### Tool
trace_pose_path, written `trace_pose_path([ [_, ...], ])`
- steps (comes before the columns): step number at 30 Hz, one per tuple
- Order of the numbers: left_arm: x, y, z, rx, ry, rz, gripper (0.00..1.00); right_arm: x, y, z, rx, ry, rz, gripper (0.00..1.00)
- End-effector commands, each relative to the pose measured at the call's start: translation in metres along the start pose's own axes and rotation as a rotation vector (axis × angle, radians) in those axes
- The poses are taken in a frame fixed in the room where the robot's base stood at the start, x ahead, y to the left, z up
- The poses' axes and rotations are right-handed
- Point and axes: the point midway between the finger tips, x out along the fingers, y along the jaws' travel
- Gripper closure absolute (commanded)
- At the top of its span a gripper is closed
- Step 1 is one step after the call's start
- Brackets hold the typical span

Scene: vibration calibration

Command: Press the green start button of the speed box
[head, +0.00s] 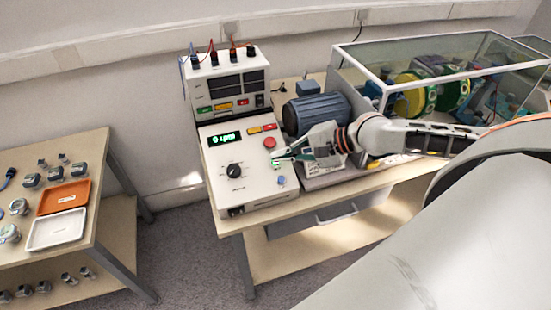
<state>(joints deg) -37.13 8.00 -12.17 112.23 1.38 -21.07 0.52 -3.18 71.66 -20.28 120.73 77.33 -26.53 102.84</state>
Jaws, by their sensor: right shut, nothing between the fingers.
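The speed box (234,187) is a pale sloped control box on the bench in the head view. It has a lit green display (224,138), a black knob (233,170) and a red round button (269,143). A small green spot, likely the start button (276,163), shows below the red button, partly hidden by the fingertips. My right gripper (283,160) is shut and empty, with its tips at this spot. I cannot tell whether they touch it. My left gripper is not in view.
A second box (228,85) with plugged cables stands behind the speed box. A blue-grey motor (317,113) sits close to my right gripper. A clear-walled enclosure (440,62) covers machinery at the right. A side table (97,190) holds an orange tray (47,206), a white tray (43,243) and small sensors.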

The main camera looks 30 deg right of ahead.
Motion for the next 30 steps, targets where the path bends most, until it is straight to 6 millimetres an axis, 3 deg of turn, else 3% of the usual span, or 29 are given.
trace_pose_path([
  [4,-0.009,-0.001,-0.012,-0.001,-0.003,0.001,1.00,-0.012,-0.009,0.009,-0.001,-0.002,0.004,1.00],
  [12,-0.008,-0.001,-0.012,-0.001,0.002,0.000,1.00,-0.025,-0.018,0.018,-0.002,-0.001,0.002,1.00],
  [30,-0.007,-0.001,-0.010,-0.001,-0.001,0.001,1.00,-0.027,-0.020,0.020,0.000,-0.001,0.001,1.00],
])
